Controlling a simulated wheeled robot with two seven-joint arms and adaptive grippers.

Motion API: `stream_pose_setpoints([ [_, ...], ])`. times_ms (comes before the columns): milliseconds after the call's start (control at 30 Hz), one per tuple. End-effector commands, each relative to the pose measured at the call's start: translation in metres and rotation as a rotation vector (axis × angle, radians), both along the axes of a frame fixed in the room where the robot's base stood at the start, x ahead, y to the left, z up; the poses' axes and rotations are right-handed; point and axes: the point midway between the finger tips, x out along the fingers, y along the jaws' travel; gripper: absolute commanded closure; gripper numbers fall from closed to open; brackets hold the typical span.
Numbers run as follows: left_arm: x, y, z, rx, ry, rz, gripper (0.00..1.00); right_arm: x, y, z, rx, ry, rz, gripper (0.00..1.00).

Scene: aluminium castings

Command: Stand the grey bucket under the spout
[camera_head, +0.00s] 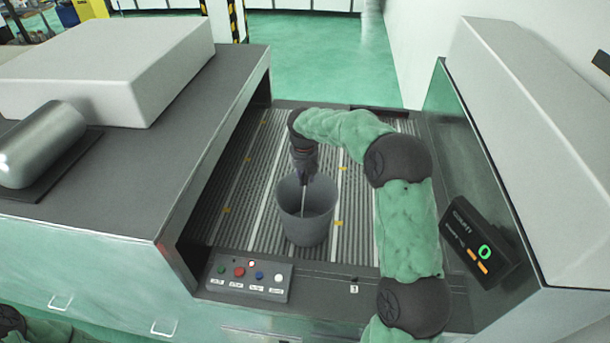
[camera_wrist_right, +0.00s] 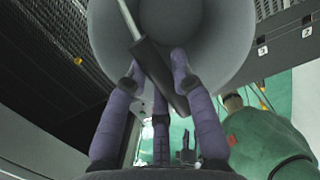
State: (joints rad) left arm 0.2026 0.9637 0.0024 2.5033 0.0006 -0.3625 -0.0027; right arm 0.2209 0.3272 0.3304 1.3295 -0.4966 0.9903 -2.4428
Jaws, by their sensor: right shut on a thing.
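The grey bucket (camera_head: 306,222) is upright over the ribbed conveyor bed in the middle of the head view. I cannot tell whether its base touches the bed. My right gripper (camera_head: 303,182) comes down over the bucket's mouth from the far side. In the right wrist view the bucket (camera_wrist_right: 215,35) fills the top, and my right gripper's purple fingers (camera_wrist_right: 160,88) are closed around the dark grip on its wire handle (camera_wrist_right: 152,65). I cannot make out a spout with certainty in either view. My left gripper is outside both views.
A dark-topped housing (camera_head: 95,200) with a silver cylinder (camera_head: 42,148) and a white block (camera_head: 110,65) walls the left. A button panel (camera_head: 247,278) sits at the bed's front. A counter reading 0 (camera_head: 478,245) is at right, beside a pale housing (camera_head: 540,150). Bare bed lies around the bucket.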

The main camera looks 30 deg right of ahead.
Motion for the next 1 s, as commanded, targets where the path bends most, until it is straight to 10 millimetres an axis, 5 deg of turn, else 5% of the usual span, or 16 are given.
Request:
stream_pose_setpoints([
  [100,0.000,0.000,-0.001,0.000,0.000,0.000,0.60,0.000,0.000,-0.002,0.000,-0.001,0.000,1.00],
  [133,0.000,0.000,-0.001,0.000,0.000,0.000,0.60,0.000,0.000,-0.003,0.000,0.000,0.000,0.72],
  [200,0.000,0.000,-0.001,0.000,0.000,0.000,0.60,0.000,0.000,-0.003,0.000,0.000,0.000,0.52],
  [667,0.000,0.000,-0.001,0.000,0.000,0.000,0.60,0.000,0.001,0.005,0.000,-0.004,0.000,0.51],
  [1000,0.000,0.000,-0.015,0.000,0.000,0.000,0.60,-0.006,0.007,0.065,-0.001,-0.004,0.001,0.51],
])
